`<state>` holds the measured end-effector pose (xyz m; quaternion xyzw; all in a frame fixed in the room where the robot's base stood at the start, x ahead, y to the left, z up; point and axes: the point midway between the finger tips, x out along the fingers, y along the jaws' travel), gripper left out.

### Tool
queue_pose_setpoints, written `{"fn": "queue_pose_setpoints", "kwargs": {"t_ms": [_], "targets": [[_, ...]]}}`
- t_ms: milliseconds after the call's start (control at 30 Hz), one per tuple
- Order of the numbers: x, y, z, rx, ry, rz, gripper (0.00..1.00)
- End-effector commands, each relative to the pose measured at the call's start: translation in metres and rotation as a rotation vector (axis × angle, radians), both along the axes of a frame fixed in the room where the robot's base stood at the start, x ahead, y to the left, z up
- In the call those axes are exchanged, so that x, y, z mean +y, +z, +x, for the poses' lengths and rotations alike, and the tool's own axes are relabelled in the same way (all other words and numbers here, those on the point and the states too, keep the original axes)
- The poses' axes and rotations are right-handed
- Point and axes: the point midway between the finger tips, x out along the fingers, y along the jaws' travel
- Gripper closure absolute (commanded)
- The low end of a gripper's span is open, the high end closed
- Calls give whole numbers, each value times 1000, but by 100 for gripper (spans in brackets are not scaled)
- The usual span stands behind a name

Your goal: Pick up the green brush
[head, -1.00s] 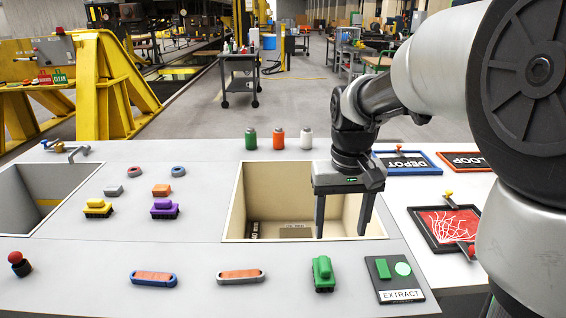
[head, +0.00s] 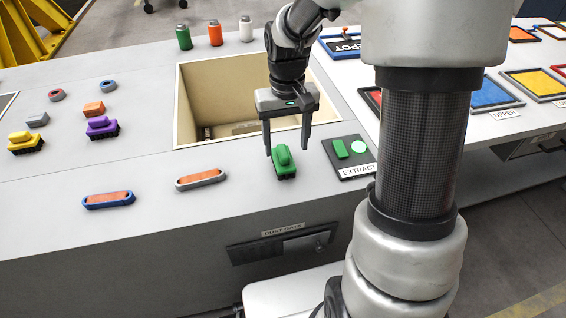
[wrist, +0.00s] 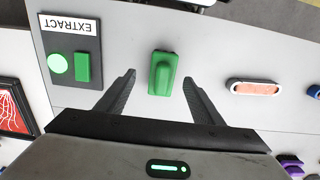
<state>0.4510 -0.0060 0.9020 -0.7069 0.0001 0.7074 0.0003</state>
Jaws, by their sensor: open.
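The green brush (head: 284,163) stands on the grey bench top, near its front edge, with dark bristles below a green body. It also shows in the wrist view (wrist: 162,74), centred just beyond the fingertips. My gripper (head: 287,152) is open and empty, its two fingers pointing down above and slightly behind the brush. In the wrist view the two fingertips (wrist: 158,76) lie to either side of the brush's near end, with a gap on each side. I cannot tell the exact height of the fingertips above the bench.
The EXTRACT panel (head: 350,156) with green buttons lies just right of the brush. An open bin (head: 190,135) is sunk behind it. A grey-rimmed orange oval piece (head: 201,179) lies left, with yellow (head: 26,142) and purple (head: 102,128) brushes farther left. Bare bench separates them.

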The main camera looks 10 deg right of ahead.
Motion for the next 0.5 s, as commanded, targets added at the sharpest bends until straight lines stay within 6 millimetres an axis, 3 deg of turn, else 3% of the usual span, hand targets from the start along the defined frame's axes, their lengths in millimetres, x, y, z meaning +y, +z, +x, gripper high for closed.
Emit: {"fn": "queue_pose_setpoints", "kwargs": {"t_ms": [167, 500], "targets": [[1, -9, 1, 0, 1, 0, 39], [6, -54, 9, 1, 1, 0, 39]]}}
